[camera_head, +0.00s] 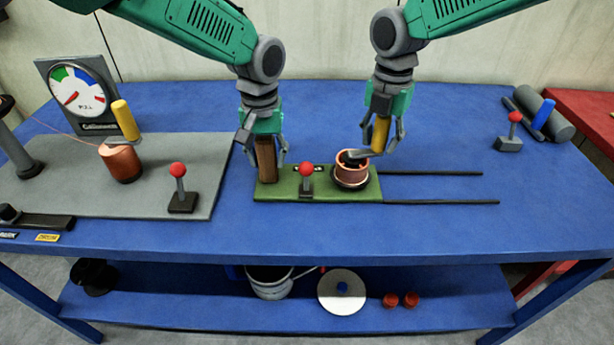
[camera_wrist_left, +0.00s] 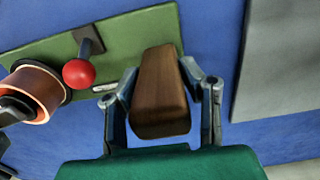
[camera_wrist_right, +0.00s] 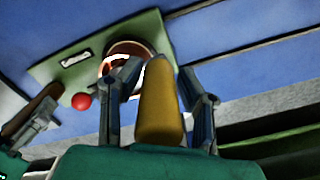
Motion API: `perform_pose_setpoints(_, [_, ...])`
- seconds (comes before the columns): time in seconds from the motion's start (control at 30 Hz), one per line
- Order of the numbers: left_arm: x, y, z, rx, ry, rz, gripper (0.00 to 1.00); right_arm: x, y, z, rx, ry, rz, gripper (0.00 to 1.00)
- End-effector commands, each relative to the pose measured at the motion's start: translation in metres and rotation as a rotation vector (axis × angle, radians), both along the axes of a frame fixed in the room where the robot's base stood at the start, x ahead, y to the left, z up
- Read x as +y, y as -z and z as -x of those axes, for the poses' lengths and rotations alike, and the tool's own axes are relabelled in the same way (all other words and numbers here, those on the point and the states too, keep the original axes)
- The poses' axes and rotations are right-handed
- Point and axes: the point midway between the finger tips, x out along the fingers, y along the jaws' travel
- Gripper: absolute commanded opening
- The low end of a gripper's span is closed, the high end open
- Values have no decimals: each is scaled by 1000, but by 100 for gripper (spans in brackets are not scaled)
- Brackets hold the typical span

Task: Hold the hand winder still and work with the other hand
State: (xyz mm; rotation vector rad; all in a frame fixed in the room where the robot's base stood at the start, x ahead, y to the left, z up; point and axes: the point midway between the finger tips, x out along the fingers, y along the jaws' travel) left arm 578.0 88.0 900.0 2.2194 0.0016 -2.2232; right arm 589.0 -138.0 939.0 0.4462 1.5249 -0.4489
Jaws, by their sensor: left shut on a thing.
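The hand winder has a green base plate (camera_head: 328,187) on the blue bench, with a brown wooden grip (camera_head: 266,160) at its left end. A red-knobbed lever (camera_head: 307,171) stands mid-plate and a copper-wound spool (camera_head: 350,174) sits at the right. My left gripper (camera_head: 265,157) is shut on the wooden grip (camera_wrist_left: 160,95), one finger on each side. The winder's yellow crank handle (camera_head: 381,132) stands above the spool. My right gripper (camera_head: 380,143) is around it from above; in the right wrist view its fingers straddle the yellow handle (camera_wrist_right: 160,105) with a gap showing, so it looks open.
Two dark rods (camera_head: 435,173) run right from the plate. At left, a grey board (camera_head: 215,160) carries a larger copper spool (camera_head: 122,162), a red-knobbed lever (camera_head: 181,180) and a dial (camera_head: 85,90). Another lever (camera_head: 512,130) stands at right.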

Motion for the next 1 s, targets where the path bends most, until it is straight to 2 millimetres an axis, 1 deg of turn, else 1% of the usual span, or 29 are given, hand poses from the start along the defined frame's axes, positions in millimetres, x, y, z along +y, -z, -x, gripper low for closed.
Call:
perform_pose_setpoints(0.33, [0, 0, -1, -1, 0, 1, 0, 1, 0, -2, -1, 0, -1, 50])
perform_pose_setpoints(0.47, [0, 0, -1, -2, 0, 1, 0, 1, -9, -2, -2, 1, -1, 50])
perform_pose_setpoints(0.57, [0, 0, -1, -2, 0, 1, 0, 1, -25, -3, -4, 1, -2, 50])
perform_pose_setpoints(0.8, [0, 0, -1, -2, 0, 1, 0, 1, -77, -3, -3, 0, -1, 50])
perform_pose_setpoints(0.9, [0, 0, -1, -2, 0, 2, 0, 1, -94, -3, -3, 1, -3, 50])
perform_pose_setpoints(1.0, [0, 0, -1, -2, 0, 2, 0, 1, -107, -4, -2, 1, -1, 50])
